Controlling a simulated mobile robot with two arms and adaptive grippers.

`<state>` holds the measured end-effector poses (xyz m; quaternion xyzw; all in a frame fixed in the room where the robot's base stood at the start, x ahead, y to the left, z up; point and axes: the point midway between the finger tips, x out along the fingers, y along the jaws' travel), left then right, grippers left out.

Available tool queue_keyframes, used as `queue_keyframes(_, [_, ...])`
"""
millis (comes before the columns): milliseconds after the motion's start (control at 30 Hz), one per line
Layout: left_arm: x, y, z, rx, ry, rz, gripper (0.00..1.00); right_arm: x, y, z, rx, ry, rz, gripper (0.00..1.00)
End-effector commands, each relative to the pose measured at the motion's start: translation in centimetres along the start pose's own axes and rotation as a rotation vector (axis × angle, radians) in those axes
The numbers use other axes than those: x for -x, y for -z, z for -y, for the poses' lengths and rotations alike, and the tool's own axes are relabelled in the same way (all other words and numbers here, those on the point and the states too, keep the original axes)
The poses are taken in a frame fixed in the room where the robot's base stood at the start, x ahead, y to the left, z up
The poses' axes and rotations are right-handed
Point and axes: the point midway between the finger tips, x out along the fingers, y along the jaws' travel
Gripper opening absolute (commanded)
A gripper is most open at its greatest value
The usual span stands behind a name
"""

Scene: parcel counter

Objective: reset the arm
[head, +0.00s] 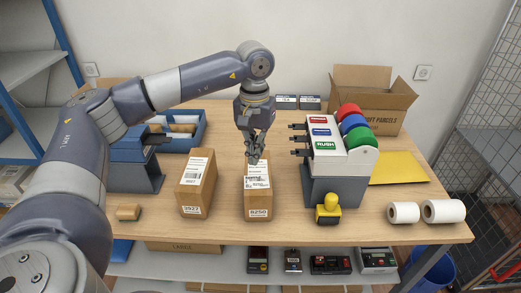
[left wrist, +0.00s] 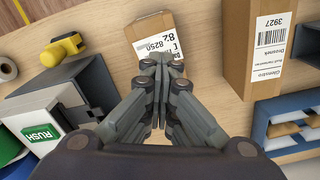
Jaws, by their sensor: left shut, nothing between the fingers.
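My left gripper (head: 254,157) points down at the top of the brown box labelled 8250 (head: 258,202), its fingers shut and empty. In the left wrist view the shut fingertips (left wrist: 161,62) overlap the label of that box (left wrist: 146,25); I cannot tell whether they touch it. My left arm reaches in from the left and bends over the counter. My right gripper is in neither view.
The box labelled 3927 (head: 197,185) stands to the left. A label dispenser (head: 338,163) with coloured rolls is close on the right, a yellow-handled stamp (head: 328,208) before it. A blue tray (head: 181,131) and an open carton (head: 370,98) are behind.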

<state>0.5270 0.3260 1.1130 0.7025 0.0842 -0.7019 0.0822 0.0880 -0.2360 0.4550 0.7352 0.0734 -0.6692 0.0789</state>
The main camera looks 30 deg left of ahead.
Motion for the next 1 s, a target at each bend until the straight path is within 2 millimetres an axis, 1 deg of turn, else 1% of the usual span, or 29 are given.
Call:
queue_keyframes(33, [-1.3, 0.0, 0.0, 0.000, 0.000, 0.001, 0.00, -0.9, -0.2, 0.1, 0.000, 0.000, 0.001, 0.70])
queue_keyframes(100, [-2.4, 0.0, -0.1, 0.000, -0.001, 0.001, 0.00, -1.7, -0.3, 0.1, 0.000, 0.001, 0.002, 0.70])
queue_keyframes(200, [-3.9, -0.1, -0.1, 0.000, -0.001, 0.001, 0.00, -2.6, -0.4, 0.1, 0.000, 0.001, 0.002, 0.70])
queue_keyframes(300, [-4.9, 0.0, -0.1, 0.000, -0.003, 0.000, 0.00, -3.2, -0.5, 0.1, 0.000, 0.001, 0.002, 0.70])
queue_keyframes(400, [-5.3, 0.0, -0.1, 0.001, -0.003, 0.000, 0.00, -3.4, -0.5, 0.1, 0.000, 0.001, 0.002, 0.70])
queue_keyframes(767, [-5.3, 0.0, -0.1, 0.001, -0.003, 0.000, 0.00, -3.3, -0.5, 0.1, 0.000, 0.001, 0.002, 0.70])
queue_keyframes(1000, [-5.9, 0.0, -0.1, 0.001, -0.004, 0.001, 0.00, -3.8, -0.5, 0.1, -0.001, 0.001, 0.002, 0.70])
